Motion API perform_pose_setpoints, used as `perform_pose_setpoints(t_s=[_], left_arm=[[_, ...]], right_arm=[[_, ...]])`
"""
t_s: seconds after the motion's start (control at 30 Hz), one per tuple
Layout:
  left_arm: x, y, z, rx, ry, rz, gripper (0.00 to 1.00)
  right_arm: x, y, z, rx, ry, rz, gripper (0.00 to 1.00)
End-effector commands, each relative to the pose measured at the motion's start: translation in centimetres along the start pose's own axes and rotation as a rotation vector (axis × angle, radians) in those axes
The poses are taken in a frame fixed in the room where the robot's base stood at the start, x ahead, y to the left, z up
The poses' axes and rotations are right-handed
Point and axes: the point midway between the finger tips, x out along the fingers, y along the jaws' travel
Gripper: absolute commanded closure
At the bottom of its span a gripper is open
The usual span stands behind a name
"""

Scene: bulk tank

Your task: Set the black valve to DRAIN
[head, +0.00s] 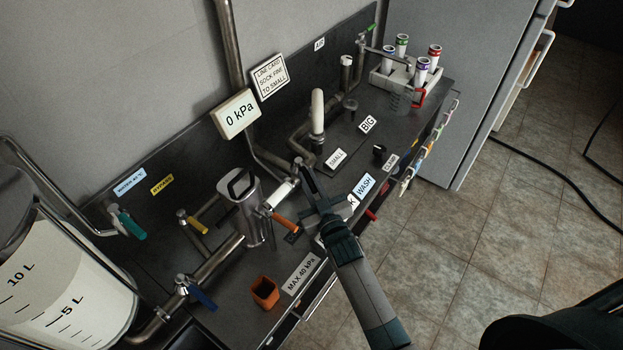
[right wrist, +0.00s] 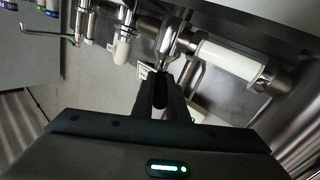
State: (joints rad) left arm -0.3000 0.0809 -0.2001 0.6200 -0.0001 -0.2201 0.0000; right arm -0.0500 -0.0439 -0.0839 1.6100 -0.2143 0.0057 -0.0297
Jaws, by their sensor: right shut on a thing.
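My right gripper (head: 306,182) reaches in from the lower right over the dark bench. It is shut at a pipe valve beside the white-sleeved pipe; the fingers cover most of what they hold, which looks like the black valve's lever. In the right wrist view the fingers (right wrist: 162,88) meet just below the chrome valve body (right wrist: 170,42). A white label (head: 351,204) beside the gripper is partly hidden, with only a K showing; the blue WASH label (head: 364,186) is beside it. I cannot read a DRAIN label. My left gripper is not in view.
An orange lever (head: 285,222) and metal filter can (head: 240,205) stand close left of my gripper. A white upright cylinder (head: 317,112) stands behind it. A gauge plate (head: 236,113) reads 0 kPa. A small black knob (head: 379,150) sits to the right.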

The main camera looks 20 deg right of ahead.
Motion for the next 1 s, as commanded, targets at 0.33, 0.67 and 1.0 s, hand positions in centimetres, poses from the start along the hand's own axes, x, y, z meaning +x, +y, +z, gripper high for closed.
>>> perform_pose_setpoints(t_s=[0.33, 0.67, 1.0], left_arm=[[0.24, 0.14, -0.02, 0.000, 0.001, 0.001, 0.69], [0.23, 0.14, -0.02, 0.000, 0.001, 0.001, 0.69], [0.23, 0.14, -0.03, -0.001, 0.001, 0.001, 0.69]], right_arm=[[0.01, -0.38, -0.11, 0.000, -0.007, 0.044, 1.00], [0.03, -0.37, -0.15, 0.000, -0.006, 0.044, 1.00], [0.03, -0.38, -0.14, 0.000, -0.007, 0.043, 0.68]])
